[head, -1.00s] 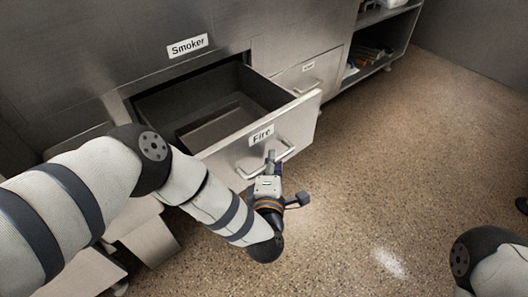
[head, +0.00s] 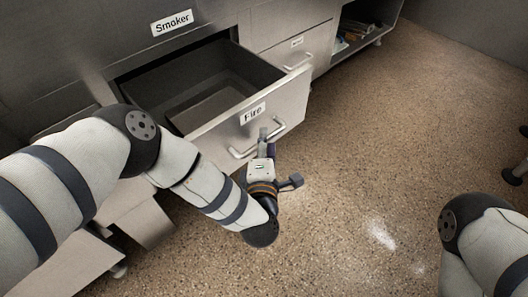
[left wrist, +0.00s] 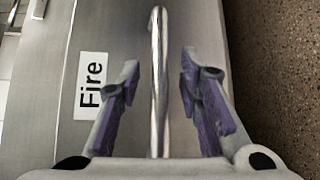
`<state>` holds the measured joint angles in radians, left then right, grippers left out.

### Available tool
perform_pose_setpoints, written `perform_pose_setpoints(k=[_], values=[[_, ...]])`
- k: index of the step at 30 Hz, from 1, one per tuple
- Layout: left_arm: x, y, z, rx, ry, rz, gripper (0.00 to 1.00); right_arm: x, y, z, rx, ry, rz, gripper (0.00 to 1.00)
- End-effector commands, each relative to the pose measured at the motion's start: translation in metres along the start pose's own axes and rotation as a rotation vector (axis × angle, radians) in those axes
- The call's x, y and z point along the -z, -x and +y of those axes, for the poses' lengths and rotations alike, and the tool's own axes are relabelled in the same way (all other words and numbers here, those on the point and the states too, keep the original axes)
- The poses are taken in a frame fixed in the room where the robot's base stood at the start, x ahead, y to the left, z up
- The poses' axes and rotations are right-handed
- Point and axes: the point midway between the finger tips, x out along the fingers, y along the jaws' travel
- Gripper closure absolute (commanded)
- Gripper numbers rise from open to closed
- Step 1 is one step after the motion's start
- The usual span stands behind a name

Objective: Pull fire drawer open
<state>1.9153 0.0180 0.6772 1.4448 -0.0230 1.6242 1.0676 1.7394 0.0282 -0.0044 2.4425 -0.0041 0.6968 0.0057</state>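The fire drawer (head: 220,135) is a metal drawer labelled "Fire", standing well out from the cabinet with its empty-looking inside in view. Its bar handle (head: 262,145) runs across the front below the label. My left gripper (head: 266,138) is at the handle, in front of the drawer. In the left wrist view, the handle (left wrist: 160,45) passes between the two purple-padded fingers of my left gripper (left wrist: 160,85). Gaps show on both sides of the bar, so the fingers are open around it. My right gripper is out of view.
The panel above carries a "Smoker" label (head: 172,22). A closed labelled drawer (head: 295,45) is to the right, with an open shelf (head: 355,35) beyond it. The speckled floor (head: 380,150) is clear in the middle. Dark legs (head: 514,170) stand at the right edge.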

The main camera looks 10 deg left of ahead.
Motion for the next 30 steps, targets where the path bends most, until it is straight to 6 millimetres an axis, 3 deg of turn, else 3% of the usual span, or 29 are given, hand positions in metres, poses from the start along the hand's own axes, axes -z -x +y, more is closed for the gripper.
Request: perform_pose_setpoints(k=[6, 12, 27, 29, 30], values=[[0.0, 0.06, -0.001, 0.007, 0.001, -0.002, 0.67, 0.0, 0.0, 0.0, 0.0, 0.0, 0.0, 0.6], [0.0, 0.098, -0.001, 0.003, 0.001, -0.001, 0.67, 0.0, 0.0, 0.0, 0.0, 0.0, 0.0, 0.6], [0.0, 0.105, 0.0, 0.001, 0.001, 0.0, 0.67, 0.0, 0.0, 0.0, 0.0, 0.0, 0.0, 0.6], [-0.001, 0.105, 0.007, -0.005, 0.001, -0.001, 0.67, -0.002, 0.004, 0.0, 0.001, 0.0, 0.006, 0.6], [-0.003, 0.106, 0.021, -0.015, 0.003, -0.003, 0.67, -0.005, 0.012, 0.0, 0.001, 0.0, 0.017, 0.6]])
